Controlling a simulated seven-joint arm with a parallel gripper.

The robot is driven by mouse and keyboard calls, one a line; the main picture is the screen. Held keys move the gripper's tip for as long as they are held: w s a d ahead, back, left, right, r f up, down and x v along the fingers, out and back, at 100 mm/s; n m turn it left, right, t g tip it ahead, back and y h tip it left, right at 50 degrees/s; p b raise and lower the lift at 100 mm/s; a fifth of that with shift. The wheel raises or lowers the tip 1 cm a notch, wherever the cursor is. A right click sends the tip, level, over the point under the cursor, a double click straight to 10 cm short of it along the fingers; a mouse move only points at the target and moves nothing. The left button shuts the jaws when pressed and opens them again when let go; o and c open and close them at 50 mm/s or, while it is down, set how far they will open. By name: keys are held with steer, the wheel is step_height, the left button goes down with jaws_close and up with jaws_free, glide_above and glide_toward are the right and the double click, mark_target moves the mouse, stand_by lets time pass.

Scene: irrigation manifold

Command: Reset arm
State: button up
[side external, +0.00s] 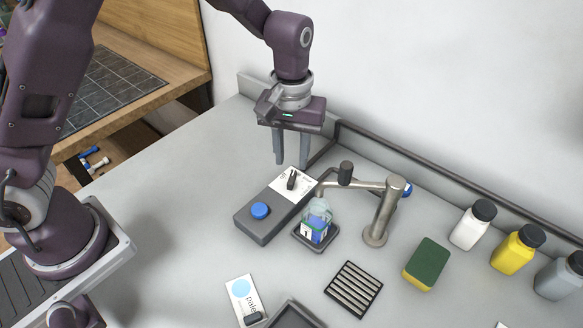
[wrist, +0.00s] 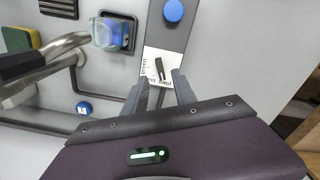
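My gripper (side external: 291,164) hangs fingers down above the far end of a grey control box (side external: 262,232). Its two fingers are apart with nothing between them. In the wrist view my gripper (wrist: 160,84) points toward the box's white label panel (wrist: 151,65), which carries a black knob (wrist: 160,69). The black knob (side external: 292,179) lies just past the fingertips; I cannot tell whether they touch the panel. A blue button (side external: 260,210) sits on the box's near end and shows in the wrist view too (wrist: 173,11).
A clear container with blue contents (side external: 317,222) stands on a dark square tray under a metal faucet (side external: 378,211). A green-yellow sponge (side external: 427,263), a slotted grate (side external: 354,288) and several capped bottles (side external: 473,225) stand to the right. The counter left of the box is clear.

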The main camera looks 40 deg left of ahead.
steer(key=shift+r, duration=0.75)
steer(key=shift+r, duration=0.1)
steer(key=s+a+r+m+t+h, duration=0.1)
steer(key=s+a+r, duration=0.15)
steer(key=r, duration=0.35)
steer(key=s+a+r+t+h, duration=0.1)
steer(key=s+r, duration=0.3)
steer(key=r, duration=0.1)
steer(key=s+a+r+m+t+y, duration=0.1)
steer(key=s+a+r+m, duration=0.1)
steer(key=s, duration=0.6)
steer(key=s+a+r+m+t+y, duration=0.1)
steer(key=s+a, duration=0.3)
steer(key=s, duration=0.5)
steer(key=shift+r+m+t, duration=0.5)
steer(key=shift+r+t, duration=0.3)
steer(key=shift+r, duration=0.1)
